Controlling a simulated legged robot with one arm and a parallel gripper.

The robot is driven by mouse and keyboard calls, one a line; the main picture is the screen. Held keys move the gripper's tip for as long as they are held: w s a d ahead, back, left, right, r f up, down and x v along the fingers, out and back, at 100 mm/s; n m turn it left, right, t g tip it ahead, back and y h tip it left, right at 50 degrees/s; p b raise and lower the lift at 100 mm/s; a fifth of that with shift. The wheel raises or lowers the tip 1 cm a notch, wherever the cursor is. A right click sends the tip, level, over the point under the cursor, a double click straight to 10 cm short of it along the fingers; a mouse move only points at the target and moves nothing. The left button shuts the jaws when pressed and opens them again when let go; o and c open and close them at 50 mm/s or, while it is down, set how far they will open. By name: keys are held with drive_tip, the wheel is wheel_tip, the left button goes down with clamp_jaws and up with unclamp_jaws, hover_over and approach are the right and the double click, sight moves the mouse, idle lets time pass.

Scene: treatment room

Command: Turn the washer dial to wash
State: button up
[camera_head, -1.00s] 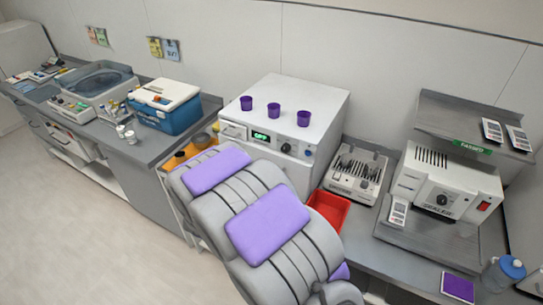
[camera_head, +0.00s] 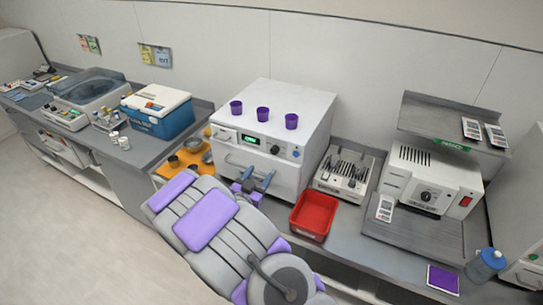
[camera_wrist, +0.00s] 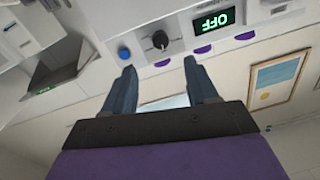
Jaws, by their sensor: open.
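The washer (camera_head: 300,110) is a white box in the middle of the counter with a front panel. Its green display (camera_head: 250,139) reads OFF clearly in the wrist view (camera_wrist: 213,22), where it is upside down. The dark round dial (camera_head: 275,149) sits between the display and a blue button (camera_head: 296,154). In the wrist view the dial (camera_wrist: 160,40) has a black knob and lies just beyond the gap between my fingertips. My gripper (camera_head: 260,171) is open and empty, in front of the washer and below the dial. Its two blue-grey fingers (camera_wrist: 160,66) appear apart from the dial.
Several purple cups (camera_head: 263,114) stand on the washer. A red tray (camera_head: 314,215) and a rack device (camera_head: 345,172) lie to the right. A blue cooler (camera_head: 158,112) stands left.

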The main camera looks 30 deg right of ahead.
sight(273, 153)
drive_tip(key=x, duration=1.1)
drive_tip(key=shift+w+d, duration=0.1)
drive_tip(key=shift+w, duration=0.05)
drive_tip(key=c, duration=1.1)
